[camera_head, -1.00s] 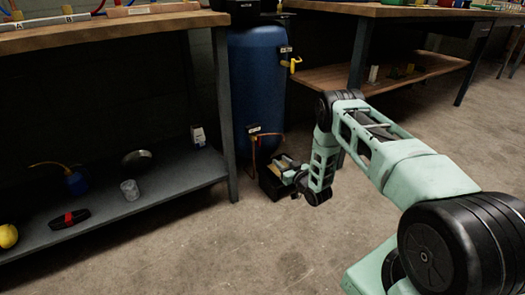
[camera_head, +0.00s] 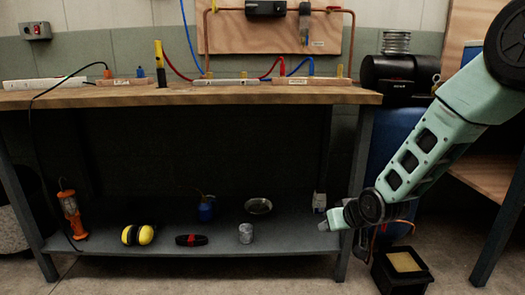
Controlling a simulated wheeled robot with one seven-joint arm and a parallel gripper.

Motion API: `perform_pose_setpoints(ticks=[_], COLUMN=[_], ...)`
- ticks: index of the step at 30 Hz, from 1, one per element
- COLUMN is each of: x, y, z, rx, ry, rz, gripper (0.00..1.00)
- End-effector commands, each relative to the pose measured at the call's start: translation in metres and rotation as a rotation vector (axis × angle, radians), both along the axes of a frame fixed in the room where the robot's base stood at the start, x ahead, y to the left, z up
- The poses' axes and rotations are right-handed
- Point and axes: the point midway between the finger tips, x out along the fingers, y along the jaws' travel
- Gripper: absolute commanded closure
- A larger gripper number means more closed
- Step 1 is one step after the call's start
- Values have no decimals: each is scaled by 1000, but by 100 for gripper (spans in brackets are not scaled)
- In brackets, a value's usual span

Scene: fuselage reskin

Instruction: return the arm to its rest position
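My mint-green arm (camera_head: 430,140) comes in from the upper right and slopes down to the left. Its black wrist joint (camera_head: 366,208) is in front of the workbench's right front leg. My gripper (camera_head: 332,222) is at the low end of the arm, by the right end of the bench's lower shelf.
The wooden workbench (camera_head: 250,96) has a grey lower shelf (camera_head: 290,232) with yellow earmuffs (camera_head: 138,235), a metal cup (camera_head: 245,233) and a bowl (camera_head: 258,205). A black bin (camera_head: 402,277) stands on the floor beside the blue tank (camera_head: 395,140). A second bench (camera_head: 485,178) is at right.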

Motion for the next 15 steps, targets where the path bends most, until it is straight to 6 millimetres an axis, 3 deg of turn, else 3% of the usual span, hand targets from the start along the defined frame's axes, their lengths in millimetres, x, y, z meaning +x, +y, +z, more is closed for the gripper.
perform_pose_setpoints(ticks=[1,3,6,9,15], x=[-29,-73,-140,-202,-297], y=[22,44,64,72,67], z=[18,35,54,69,87], rx=[-18,-49,-103,-161,-268], ry=[53,138,255,357,505], rz=[45,100,178,244,338], gripper=[69,69,69,69,69])
